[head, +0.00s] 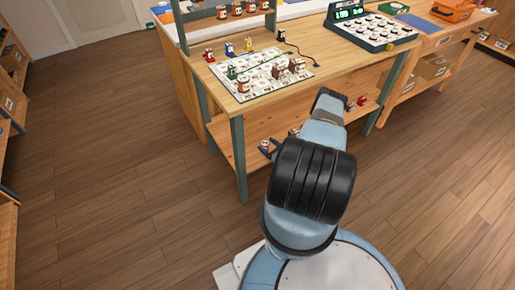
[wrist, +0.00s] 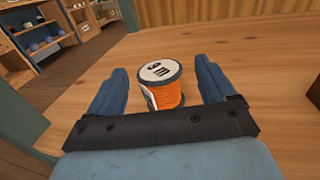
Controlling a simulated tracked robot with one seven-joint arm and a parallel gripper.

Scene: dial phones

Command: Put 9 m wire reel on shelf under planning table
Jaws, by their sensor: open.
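A wire reel with orange wire and a pale top (wrist: 160,88) stands upright between my gripper's two fingers in the wrist view. Its top label shows a figure and "m"; the figure is hard to read. It rests on a wooden board, the lower shelf (wrist: 255,75) under the table. My gripper (wrist: 161,70) is open, with a gap between each finger and the reel. In the head view my gripper (head: 270,148) is at the front of the shelf (head: 222,138) under the planning table (head: 250,103), and my arm hides part of it.
A green table leg (head: 239,160) stands left of my gripper. The tabletop carries a white sheet (head: 262,78) with several small reels. A red item (head: 361,101) sits on the right part of the shelf. The floor at left is clear.

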